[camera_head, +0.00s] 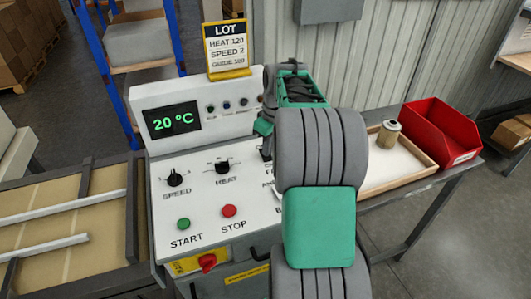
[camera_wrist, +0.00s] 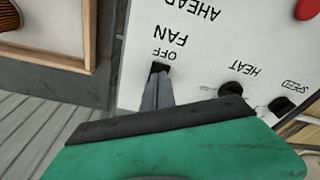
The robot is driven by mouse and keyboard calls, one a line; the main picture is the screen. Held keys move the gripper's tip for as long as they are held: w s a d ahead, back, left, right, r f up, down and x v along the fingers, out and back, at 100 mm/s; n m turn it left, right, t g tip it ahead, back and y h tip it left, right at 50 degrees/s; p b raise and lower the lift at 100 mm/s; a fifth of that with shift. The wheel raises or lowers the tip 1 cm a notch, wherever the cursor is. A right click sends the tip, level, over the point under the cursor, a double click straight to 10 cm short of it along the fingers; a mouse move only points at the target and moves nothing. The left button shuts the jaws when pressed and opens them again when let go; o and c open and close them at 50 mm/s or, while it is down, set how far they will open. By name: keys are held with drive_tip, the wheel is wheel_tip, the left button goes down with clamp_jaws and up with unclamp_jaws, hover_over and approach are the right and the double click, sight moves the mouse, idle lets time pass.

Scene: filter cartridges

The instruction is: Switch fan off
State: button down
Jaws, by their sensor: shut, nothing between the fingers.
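The white control panel (camera_head: 190,204) has a fan switch, a small black piece (camera_wrist: 160,67) beside the OFF and FAN labels in the wrist view, where the print is upside down. My gripper (camera_wrist: 158,80) is shut and empty, with its fingertips at the switch. I cannot tell whether they touch it, and they hide part of it, so its position is unclear. In the head view my gripper (camera_head: 266,152) is over the panel's right part, and my arm hides most of the fan area.
The SPEED knob (camera_head: 175,179), HEAT knob (camera_head: 222,167), green START button (camera_head: 183,224) and red STOP button (camera_head: 228,211) are left of my arm. A wooden tray (camera_head: 420,181) with a cartridge (camera_head: 389,138) and a red bin (camera_head: 438,133) stand at right.

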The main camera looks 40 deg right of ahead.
wheel_tip(320, 180, up, 6)
drive_tip(key=p, duration=0.4)
drive_tip(key=shift+r, duration=0.2)
